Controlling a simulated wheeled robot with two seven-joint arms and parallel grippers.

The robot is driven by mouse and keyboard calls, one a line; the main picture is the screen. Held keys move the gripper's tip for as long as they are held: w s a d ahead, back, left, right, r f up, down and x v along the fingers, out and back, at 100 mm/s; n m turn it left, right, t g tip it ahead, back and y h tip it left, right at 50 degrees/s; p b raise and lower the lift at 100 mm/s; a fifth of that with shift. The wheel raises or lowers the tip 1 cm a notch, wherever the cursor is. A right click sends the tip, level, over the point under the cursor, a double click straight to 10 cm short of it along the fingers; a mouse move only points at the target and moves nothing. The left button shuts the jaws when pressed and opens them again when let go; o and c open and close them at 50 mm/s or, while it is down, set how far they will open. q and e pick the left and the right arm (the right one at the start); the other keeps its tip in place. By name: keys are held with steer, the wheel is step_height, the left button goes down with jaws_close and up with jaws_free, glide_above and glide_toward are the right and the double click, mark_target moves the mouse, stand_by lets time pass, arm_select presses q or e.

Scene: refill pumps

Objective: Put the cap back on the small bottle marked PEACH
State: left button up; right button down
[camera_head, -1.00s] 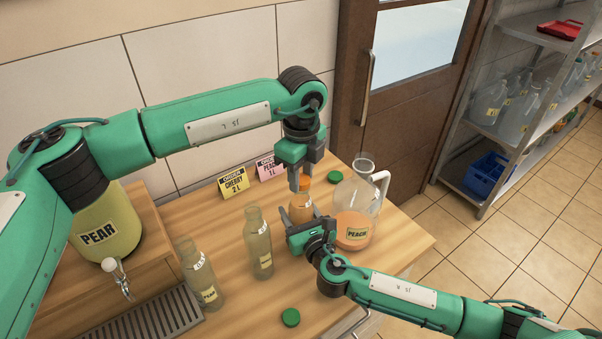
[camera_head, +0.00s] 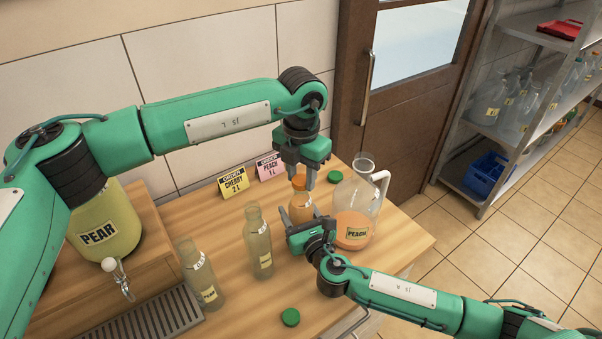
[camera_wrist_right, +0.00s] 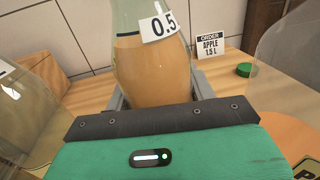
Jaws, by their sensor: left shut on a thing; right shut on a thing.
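The small bottle (camera_head: 300,209) holds orange liquid and stands upright on the counter; its lower part also shows in the right wrist view (camera_wrist_right: 155,72) with a 0.5 tag. Its fruit label is not readable. An orange cap (camera_head: 299,182) sits at the top of its neck; whether it is fully seated I cannot tell. My left gripper (camera_head: 301,181) comes down from above and is shut on the cap. My right gripper (camera_head: 299,220) is shut around the small bottle's body from the front.
A large jug marked PEACH (camera_head: 354,220) stands close on the right. Two empty bottles, one at the middle (camera_head: 258,246) and one marked PEAR (camera_head: 199,275), stand left. Green caps lie in front (camera_head: 290,317) and behind (camera_head: 334,177). Order cards (camera_head: 233,183) stand at the back.

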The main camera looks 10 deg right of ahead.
arm_select(q)
steer(key=m, duration=0.9)
steer(key=shift+m, duration=0.3)
steer(key=m, duration=0.4)
steer(key=shift+m, duration=0.3)
steer(key=m, duration=0.4)
steer(key=o, duration=1.2)
steer(key=shift+c, duration=0.2)
step_height(320, 180, up, 12)
